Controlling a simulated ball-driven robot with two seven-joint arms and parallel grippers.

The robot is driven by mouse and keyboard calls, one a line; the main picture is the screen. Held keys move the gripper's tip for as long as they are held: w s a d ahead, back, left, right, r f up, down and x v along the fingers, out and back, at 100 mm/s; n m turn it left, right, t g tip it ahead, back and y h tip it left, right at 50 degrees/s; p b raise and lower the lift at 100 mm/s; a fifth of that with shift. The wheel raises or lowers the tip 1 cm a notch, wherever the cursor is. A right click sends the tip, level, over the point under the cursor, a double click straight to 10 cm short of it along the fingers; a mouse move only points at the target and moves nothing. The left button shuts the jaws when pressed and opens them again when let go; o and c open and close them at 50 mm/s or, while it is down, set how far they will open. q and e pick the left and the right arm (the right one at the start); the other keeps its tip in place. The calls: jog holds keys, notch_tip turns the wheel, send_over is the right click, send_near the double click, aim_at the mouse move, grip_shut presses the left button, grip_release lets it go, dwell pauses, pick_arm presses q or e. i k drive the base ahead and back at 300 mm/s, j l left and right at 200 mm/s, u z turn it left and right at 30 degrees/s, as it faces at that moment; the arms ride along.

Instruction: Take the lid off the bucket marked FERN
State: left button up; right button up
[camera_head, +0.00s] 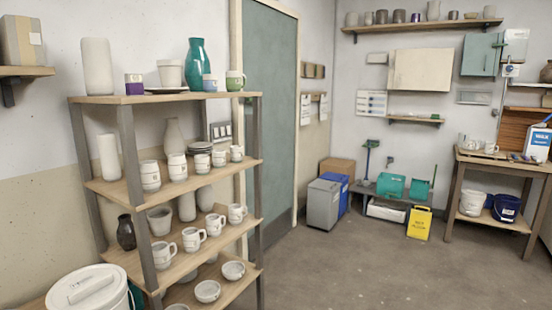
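A white bucket (88,290) with a white lid and a handle across it stands at the bottom left, cut off by the frame edge. A green sliver of something (135,294) shows just right of it. A white bucket (471,204) and a dark blue bucket (506,208) stand on the low shelf of the right-hand table. I cannot read FERN on any bucket. Neither of my grippers is in view.
A wooden shelf unit (190,178) with mugs, bowls and vases stands at left. A grey bin (323,204), a blue bin (343,190) and a yellow floor sign (419,223) stand at the back. The table (500,162) is at right. The middle floor is clear.

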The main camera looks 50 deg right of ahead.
aim_at(94, 288)
jog(key=k+l+z, duration=0.15)
jog(key=l+z, duration=0.2)
jog(key=l, duration=0.45)
jog(key=l+z, duration=0.35)
jog(key=l, duration=0.45)
